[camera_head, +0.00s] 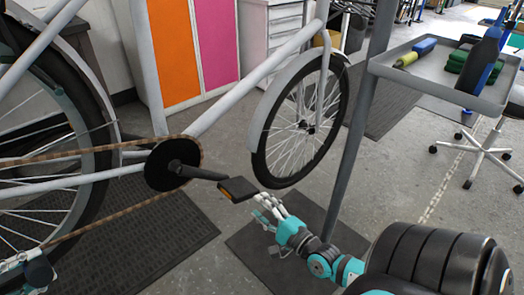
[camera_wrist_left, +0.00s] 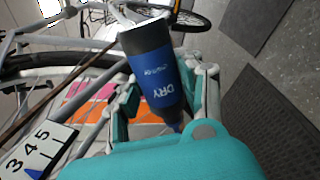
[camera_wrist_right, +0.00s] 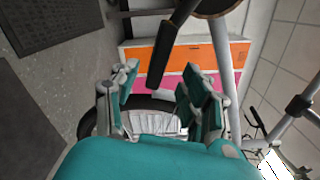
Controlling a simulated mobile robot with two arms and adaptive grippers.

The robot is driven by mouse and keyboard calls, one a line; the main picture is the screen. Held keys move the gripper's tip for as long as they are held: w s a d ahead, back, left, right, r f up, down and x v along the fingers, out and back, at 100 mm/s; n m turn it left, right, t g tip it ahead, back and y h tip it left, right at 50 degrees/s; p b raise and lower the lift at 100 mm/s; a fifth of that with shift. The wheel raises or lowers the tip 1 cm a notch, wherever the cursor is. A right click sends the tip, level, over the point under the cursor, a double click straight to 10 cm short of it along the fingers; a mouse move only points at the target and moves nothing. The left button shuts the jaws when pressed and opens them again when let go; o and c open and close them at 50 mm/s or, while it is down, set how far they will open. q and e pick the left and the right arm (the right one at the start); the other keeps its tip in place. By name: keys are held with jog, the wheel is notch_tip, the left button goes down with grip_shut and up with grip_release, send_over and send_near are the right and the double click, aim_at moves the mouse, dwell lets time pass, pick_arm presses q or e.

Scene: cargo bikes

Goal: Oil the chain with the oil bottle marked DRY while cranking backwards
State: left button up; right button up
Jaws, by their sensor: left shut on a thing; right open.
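The dark blue oil bottle marked DRY (camera_wrist_left: 155,75) is between the fingers of my left gripper (camera_wrist_left: 162,88), which is shut on it. Its label appears upside down, with the narrow end toward the palm. The rust-brown chain (camera_head: 100,144) runs from the chainring (camera_head: 160,165) back to the rear wheel. The black crank (camera_head: 205,173) ends in a pedal (camera_head: 240,189) with an orange reflector. My right gripper (camera_head: 275,212) is open and empty just below the pedal. In the right wrist view the pedal (camera_wrist_right: 158,70) shows beyond the fingers (camera_wrist_right: 163,88), apparently not gripped.
The stand pole (camera_head: 355,130) rises right of the pedal. A grey tray (camera_head: 440,80) there holds bottles and green items. The rear wheel (camera_head: 95,90) is left, the front wheel (camera_head: 275,150) beyond. A numbered card (camera_wrist_left: 38,150) shows near my left gripper. Dark mats cover the floor.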

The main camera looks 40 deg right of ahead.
aim_at(241, 191)
jog(key=shift+w+d+f+n+t+y, duration=0.15)
jog(key=shift+w+d+n+y, duration=0.05)
jog(key=shift+d+n+y, duration=0.3)
jog(key=shift+w+d+f+n+t+y, duration=0.15)
jog(key=shift+d+n+y, duration=0.2)
jog(key=shift+y, duration=0.25)
jog(key=y, duration=0.1)
jog(key=n+y, duration=0.1)
jog(key=shift+s+d+f+n+y, duration=0.1)
jog(key=shift+d+n+y, duration=0.15)
jog(key=shift+d+y, duration=0.15)
jog(key=shift+a, duration=0.1)
jog(key=shift+x, duration=4.45)
jog(key=shift+f, duration=0.1)
jog(key=shift+a, duration=0.1)
grip_shut()
